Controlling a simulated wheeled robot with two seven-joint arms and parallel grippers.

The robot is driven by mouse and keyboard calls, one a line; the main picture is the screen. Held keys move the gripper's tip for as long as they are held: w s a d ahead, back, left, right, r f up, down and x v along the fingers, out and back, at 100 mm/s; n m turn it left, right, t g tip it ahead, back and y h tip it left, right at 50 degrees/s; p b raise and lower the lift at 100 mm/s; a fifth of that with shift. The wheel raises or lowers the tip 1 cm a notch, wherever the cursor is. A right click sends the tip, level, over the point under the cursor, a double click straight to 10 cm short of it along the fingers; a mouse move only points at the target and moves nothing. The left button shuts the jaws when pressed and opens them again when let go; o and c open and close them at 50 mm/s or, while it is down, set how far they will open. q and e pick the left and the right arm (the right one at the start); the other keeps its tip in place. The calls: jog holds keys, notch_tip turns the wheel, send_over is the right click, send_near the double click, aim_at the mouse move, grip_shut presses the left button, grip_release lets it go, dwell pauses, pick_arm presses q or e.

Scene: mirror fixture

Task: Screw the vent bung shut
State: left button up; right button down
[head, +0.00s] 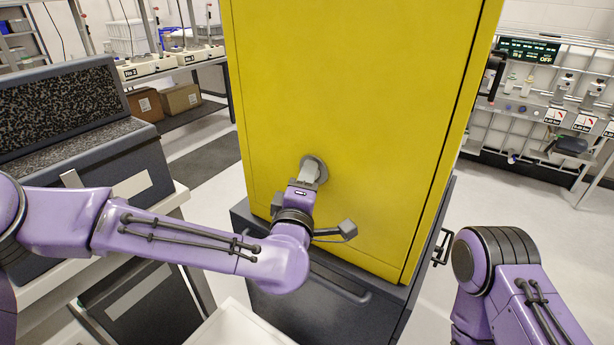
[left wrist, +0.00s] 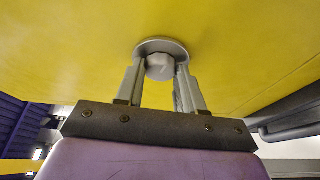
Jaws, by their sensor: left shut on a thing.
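The vent bung (left wrist: 160,66) is a grey round plug on the front of a yellow cabinet (head: 345,110), with a grey round collar (head: 322,165) around its seat. My left gripper (head: 308,175) reaches the cabinet face, with its fingers at the bung. In the left wrist view, the left gripper (left wrist: 160,80) is shut on the bung, one finger on each side of it. In the head view the gripper hides most of the bung. I cannot tell how deep its thread sits. My right arm shows at the lower right of the head view, but its gripper is out of view.
The yellow cabinet stands on a dark grey base (head: 335,285) with a handle on its side. Shelves with small items (head: 550,100) stand at the back right. Open floor lies on both sides of the cabinet.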

pick_arm(q)
jog(key=n+g+h+p, duration=0.1)
jog(key=n+g, duration=0.1)
jog(key=n, duration=0.3)
jog(key=n+g+h+p, duration=0.1)
jog(key=n+g+h, duration=0.1)
jog(key=n, duration=0.4)
jog(key=a+r+n+g+h+p, duration=0.1)
jog(key=n+g, duration=0.2)
jog(key=n, duration=0.2)
jog(key=shift+w+h, duration=0.3)
jog(key=shift+h, duration=0.1)
jog(key=shift+n+g, duration=0.3)
jog(key=shift+n, duration=0.1)
dwell(0.4)
jog(key=o, duration=1)
jog(key=shift+o, duration=0.2)
